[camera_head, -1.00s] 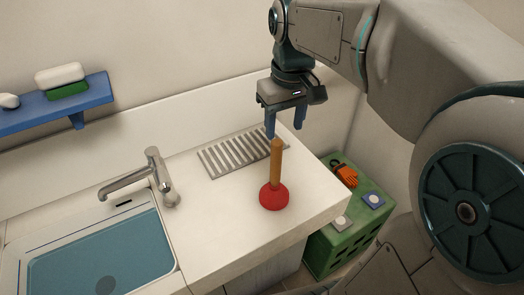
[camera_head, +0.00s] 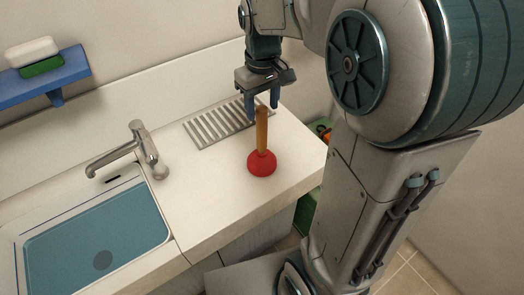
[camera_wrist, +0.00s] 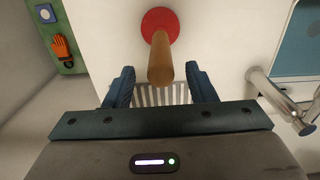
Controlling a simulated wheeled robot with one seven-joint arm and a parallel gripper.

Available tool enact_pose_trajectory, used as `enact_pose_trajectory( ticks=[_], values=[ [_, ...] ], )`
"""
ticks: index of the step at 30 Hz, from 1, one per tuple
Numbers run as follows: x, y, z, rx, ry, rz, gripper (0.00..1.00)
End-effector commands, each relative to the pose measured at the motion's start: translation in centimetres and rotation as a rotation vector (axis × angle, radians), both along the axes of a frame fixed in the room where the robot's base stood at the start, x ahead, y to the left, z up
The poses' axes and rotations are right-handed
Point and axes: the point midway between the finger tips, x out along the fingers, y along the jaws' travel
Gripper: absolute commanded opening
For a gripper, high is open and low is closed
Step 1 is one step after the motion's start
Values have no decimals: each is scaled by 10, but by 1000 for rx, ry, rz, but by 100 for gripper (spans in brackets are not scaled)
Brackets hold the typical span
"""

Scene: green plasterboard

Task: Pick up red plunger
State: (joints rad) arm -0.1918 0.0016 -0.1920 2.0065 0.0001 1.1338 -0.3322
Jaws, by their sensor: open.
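The red plunger (camera_head: 262,162) stands upright on its rubber cup on the white counter, with its wooden handle (camera_head: 262,130) pointing up. My gripper (camera_head: 262,104) is open just above and around the top of the handle in the head view. In the wrist view the handle (camera_wrist: 160,62) comes up toward the space between the two blue fingers of my gripper (camera_wrist: 160,86), and the red cup (camera_wrist: 160,24) lies beyond. I cannot tell whether the fingers touch the handle.
A metal drain grid (camera_head: 215,124) lies behind the plunger. A faucet (camera_head: 148,155) and a sink (camera_head: 95,240) are to the left. A blue shelf (camera_head: 45,80) hangs on the wall. A green crate (camera_head: 305,210) stands beside the counter, with an orange glove (camera_wrist: 61,47) on it.

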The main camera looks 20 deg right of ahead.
Motion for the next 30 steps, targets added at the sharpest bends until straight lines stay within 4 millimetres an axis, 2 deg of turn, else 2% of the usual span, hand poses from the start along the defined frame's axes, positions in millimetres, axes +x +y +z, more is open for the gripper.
enact_pose_trajectory(
  ticks=[6,15,16,21,30],
  values=[
    [1,1,-32,0,3,-1,51],
    [1,1,-39,0,-1,-1,51],
    [1,1,-39,0,-1,-1,48],
    [1,1,-39,0,-1,0,2],
    [1,1,-38,0,-1,0,2]
  ],
)
